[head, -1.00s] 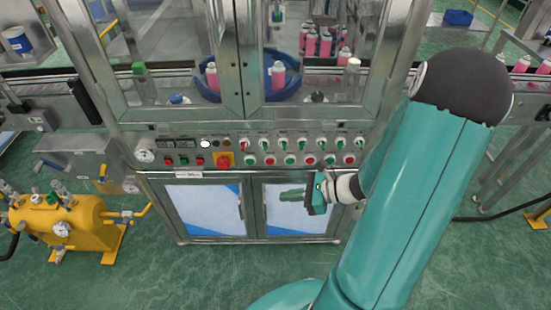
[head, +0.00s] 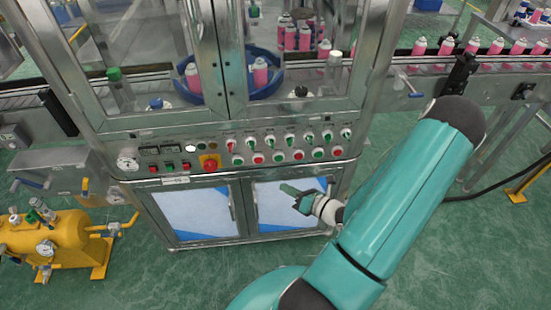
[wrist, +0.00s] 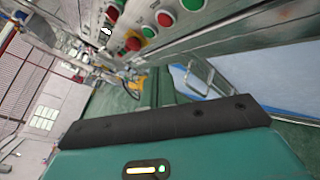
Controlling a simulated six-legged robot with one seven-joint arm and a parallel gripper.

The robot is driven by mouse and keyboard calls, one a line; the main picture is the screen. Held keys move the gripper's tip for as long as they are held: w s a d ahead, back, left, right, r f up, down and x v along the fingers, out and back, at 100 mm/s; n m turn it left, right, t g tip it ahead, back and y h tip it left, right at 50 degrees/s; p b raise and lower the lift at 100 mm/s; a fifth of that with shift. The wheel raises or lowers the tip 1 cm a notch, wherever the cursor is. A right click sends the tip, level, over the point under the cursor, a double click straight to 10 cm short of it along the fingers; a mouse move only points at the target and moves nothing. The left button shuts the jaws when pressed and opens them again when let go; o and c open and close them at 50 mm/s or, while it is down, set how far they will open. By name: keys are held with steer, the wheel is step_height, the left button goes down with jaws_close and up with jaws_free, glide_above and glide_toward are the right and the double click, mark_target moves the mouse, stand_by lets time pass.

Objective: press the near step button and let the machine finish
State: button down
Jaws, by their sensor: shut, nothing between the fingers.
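The crimping machine's control panel (head: 215,170) runs across its front below the glazed doors. It has a lower row of red and green push buttons (head: 258,158), with a row of selector switches (head: 270,141) above. I cannot tell which one is the near step button. My gripper (head: 287,189) is shut and empty, in front of the right lower cabinet door, a little below the button row and apart from it. Its fingers point up and left. In the wrist view, red buttons (wrist: 165,18) and green buttons (wrist: 149,32) show beyond the gripper body.
A large red knob on a yellow plate (head: 210,162) sits at the panel's left part, beside small buttons. Pink cans (head: 260,73) stand behind the glass, others on the conveyor (head: 420,75) at right. A yellow tank (head: 60,235) stands on the floor at left.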

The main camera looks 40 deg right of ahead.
mark_target(279, 158)
steer(key=w+d, duration=0.5)
steer(key=w, duration=0.2)
steer(key=shift+w, duration=0.25)
stand_by(2.0)
steer(key=shift+w+d, duration=0.2)
steer(key=shift+w, duration=0.15)
